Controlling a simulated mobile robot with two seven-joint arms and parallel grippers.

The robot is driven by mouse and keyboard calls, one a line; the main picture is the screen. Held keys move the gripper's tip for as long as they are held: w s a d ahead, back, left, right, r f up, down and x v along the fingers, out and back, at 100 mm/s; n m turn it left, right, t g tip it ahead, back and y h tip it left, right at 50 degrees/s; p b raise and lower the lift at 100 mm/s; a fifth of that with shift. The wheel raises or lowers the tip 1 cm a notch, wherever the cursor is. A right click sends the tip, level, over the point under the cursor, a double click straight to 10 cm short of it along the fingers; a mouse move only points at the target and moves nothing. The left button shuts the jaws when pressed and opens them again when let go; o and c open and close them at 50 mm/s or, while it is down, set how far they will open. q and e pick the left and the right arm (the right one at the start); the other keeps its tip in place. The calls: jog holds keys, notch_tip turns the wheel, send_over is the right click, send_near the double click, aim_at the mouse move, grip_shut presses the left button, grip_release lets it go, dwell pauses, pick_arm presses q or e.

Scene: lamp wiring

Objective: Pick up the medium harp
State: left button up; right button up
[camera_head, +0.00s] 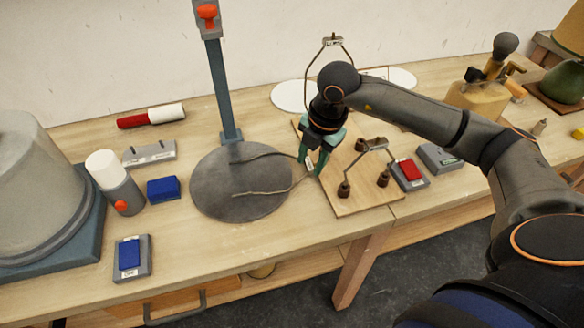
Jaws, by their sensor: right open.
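A brownish wire harp (268,192) lies across the round grey plate (220,205), its two legs pointing left. Its labelled top end lies by my right gripper (312,168), whose teal fingers are open around or just above that end; contact is unclear. Another wire harp (346,50) stands upright behind my right arm, its lower part hidden. A smaller wire harp (372,146) is at the wooden board (368,198) among dark pegs. The labels are too small to read, so sizes show only by comparison. My left gripper is out of view.
A grey post (220,85) rises behind the plate. A white cylinder (104,165), blue blocks (163,189) and a glass-like dome (40,180) stand left. A red-topped box (407,172) and lamps are right. The bench front left of the plate is partly clear.

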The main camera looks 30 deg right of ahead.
aim_at(305, 175)
jog(key=f, duration=0.1)
jog(key=w+f, duration=0.1)
jog(key=f, duration=0.2)
jog(key=shift+w+f, duration=0.3)
jog(key=shift+f, duration=0.1)
grip_shut()
dwell(1.1)
